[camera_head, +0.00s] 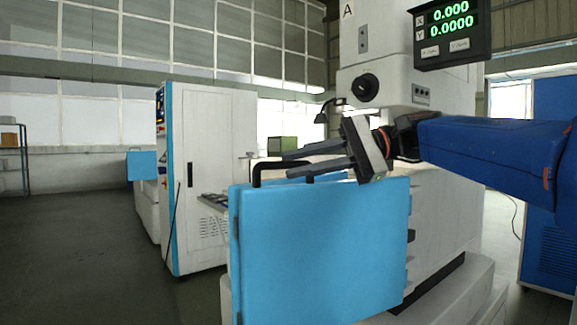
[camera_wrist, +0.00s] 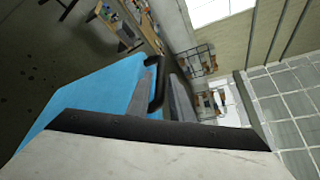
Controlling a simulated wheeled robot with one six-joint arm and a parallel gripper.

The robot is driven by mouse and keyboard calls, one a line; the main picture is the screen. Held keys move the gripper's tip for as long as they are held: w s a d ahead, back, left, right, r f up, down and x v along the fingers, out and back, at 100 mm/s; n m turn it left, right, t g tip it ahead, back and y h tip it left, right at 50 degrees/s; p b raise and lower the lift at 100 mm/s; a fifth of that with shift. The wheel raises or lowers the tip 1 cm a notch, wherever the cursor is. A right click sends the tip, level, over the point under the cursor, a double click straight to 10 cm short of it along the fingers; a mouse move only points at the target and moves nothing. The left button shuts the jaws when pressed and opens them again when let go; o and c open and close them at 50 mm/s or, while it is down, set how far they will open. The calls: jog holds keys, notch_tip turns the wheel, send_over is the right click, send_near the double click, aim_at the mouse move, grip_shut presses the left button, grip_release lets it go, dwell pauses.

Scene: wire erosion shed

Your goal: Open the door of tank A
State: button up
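Tank A's door (camera_head: 315,250) is a light blue upright panel on the machine marked A (camera_head: 348,10). Dark hinge-like fittings show along its right edge. A black bar handle (camera_head: 256,178) stands at its upper left. My gripper (camera_head: 286,166) reaches in from the right above the door's top edge, its two fingers apart and pointing left at the handle. In the wrist view the black handle (camera_wrist: 157,85) shows between the two grey fingers, with the blue door (camera_wrist: 85,90) to the left. I cannot tell whether a finger touches the handle.
A white and blue control cabinet (camera_head: 212,170) stands behind the door to the left. A readout (camera_head: 452,30) hangs at the upper right, above my arm. A blue cabinet (camera_head: 552,110) stands at the far right. The floor (camera_head: 75,250) at the left is clear.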

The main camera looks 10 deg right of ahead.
jog(key=v, duration=0.8)
jog(key=shift+d, duration=0.4)
jog(key=shift+r, duration=0.1)
